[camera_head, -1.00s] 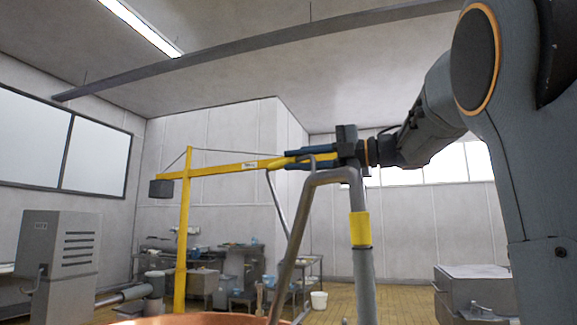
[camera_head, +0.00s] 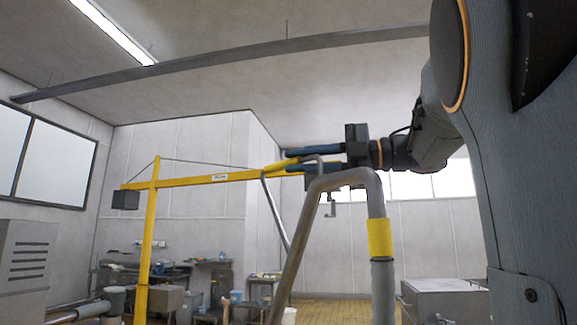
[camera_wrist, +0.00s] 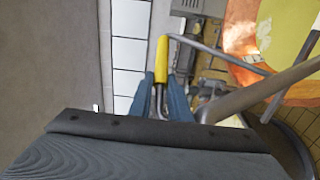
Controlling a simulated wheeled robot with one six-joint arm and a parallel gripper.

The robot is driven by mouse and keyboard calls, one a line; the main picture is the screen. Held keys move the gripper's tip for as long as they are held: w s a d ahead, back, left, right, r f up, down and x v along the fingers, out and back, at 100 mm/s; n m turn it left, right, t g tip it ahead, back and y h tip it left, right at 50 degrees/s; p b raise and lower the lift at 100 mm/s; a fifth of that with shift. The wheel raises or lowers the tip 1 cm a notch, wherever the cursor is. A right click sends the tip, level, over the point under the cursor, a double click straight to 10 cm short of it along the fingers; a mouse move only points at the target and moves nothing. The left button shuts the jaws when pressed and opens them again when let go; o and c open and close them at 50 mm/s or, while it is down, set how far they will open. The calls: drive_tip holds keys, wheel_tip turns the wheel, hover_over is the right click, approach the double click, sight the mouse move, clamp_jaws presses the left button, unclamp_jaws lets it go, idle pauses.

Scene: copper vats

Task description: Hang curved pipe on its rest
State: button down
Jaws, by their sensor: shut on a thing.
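My gripper (camera_head: 296,160) is at the middle of the head view, its blue fingers reaching left. In the head view, a thicker bent pipe (camera_head: 292,260) with a yellow band stands in front of my gripper. A small metal hook (camera_head: 330,209) shows inside its bend. I cannot tell which part is the rest.
A yellow hoist (camera_head: 152,225) with a long boom stands behind, left. Cluttered worktables (camera_head: 262,283) line the back wall. A grey metal box (camera_head: 440,298) stands at lower right. The wrist view shows an orange-and-yellow vat (camera_wrist: 285,35) at upper right. Tiled floor lies beyond.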

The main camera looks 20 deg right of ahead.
drive_tip(key=s+d, duration=0.1)
drive_tip(key=s, duration=0.2)
drive_tip(key=s+d, duration=0.2)
drive_tip(key=s, duration=0.2)
drive_tip(key=s+d, duration=0.1)
drive_tip(key=s, duration=0.2)
drive_tip(key=shift+s+d+r, duration=0.15)
drive_tip(key=shift+s+d, duration=0.2)
drive_tip(key=shift+s+d+r+p, duration=0.2)
drive_tip(key=shift+s+p, duration=0.1)
drive_tip(key=shift+p, duration=0.55)
drive_tip(key=s+p, duration=0.1)
drive_tip(key=p, duration=0.2)
drive_tip(key=shift+d, duration=0.3)
drive_tip(key=s+p, duration=0.1)
drive_tip(key=p, duration=0.1)
drive_tip(key=shift+d+f+p, duration=0.1)
drive_tip(key=shift+p, duration=0.3)
drive_tip(key=shift+s+f, duration=0.1)
drive_tip(key=shift+f, duration=0.05)
